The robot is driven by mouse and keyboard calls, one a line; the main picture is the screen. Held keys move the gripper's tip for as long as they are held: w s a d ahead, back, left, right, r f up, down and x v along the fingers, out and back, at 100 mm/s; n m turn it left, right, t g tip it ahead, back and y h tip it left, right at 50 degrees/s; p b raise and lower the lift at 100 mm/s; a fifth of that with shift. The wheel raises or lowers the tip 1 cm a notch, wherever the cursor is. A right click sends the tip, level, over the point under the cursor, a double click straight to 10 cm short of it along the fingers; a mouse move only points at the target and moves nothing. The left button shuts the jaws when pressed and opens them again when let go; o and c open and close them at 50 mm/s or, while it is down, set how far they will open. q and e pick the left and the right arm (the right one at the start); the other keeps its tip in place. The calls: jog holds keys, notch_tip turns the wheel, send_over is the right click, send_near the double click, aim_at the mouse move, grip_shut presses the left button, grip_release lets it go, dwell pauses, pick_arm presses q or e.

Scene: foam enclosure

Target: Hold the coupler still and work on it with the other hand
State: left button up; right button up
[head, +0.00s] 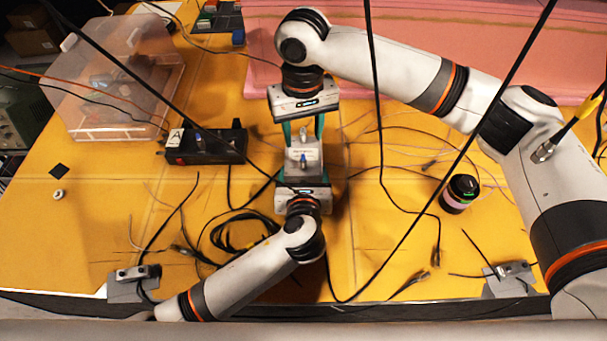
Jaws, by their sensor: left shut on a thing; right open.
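The coupler (292,156) looks like a small pale metallic block with a blue part on its face, in the middle of the head view. My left gripper (303,171) comes up from below and is shut on it. The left fingers are mostly hidden by the gripper body and the coupler. My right gripper (304,139) comes down from above. Its two teal fingers are apart, with their tips near the coupler's upper side. I cannot tell whether they touch it.
A black box marked A (205,146) stands left of the grippers, and a clear plastic bin (120,125) stands further left. A black canister (459,194) stands to the right. Loose cables (240,235) lie across the yellow table (390,260). Dark cables hang across the view.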

aim_at(303, 157)
notch_tip(303, 157, down, 8)
jog(key=shift+f, duration=0.1)
dwell(0.4)
grip_shut()
dwell(0.3)
jog(key=m, duration=0.3)
jog(key=shift+m, duration=0.3)
